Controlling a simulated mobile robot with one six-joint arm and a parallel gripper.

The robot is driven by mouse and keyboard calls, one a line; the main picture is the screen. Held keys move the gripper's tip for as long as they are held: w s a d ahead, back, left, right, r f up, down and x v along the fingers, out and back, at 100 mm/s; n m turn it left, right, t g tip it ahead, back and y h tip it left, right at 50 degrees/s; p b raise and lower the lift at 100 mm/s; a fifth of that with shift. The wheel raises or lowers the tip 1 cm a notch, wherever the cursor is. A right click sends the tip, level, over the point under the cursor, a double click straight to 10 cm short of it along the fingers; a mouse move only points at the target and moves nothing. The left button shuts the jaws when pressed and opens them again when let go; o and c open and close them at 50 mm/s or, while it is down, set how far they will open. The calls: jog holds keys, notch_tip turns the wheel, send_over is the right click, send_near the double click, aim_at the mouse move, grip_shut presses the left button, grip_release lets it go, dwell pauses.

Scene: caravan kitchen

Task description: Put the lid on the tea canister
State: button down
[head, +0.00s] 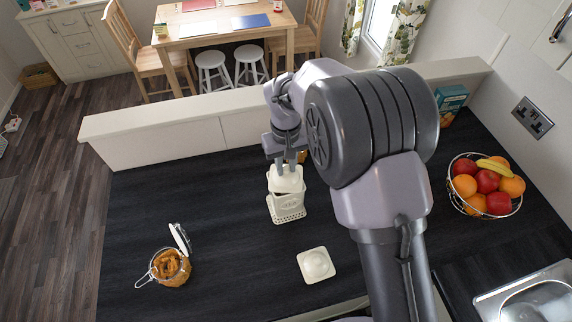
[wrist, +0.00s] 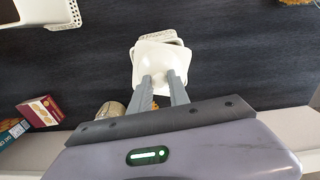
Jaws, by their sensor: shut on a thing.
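My gripper (head: 287,168) is shut on a cream square lid (head: 286,181), which also shows between the fingers in the wrist view (wrist: 160,62). The lid is at the top of a cream tea canister (head: 289,213) with a pierced lattice base, standing upright on the dark counter. A dark gap shows between lid and canister at the front. In the wrist view the canister's edge (wrist: 168,37) shows past the lid, so the two look slightly out of line. I cannot tell whether they touch.
A white lattice-edged vessel (wrist: 45,12) shows in the wrist view. An open pretzel jar (head: 171,267) stands left, a fruit basket (head: 486,184) right. A low ledge (head: 160,119) borders the counter; boxes (wrist: 42,110) stand beside it.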

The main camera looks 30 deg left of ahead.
aim_at(286, 167)
jog(key=shift+f+b, duration=0.45)
jog(key=shift+f, duration=0.2)
jog(key=c, duration=1.5)
grip_release()
jog(key=shift+r, duration=0.15)
notch_tip(286, 167, up, 11)
jog(key=p, duration=0.8)
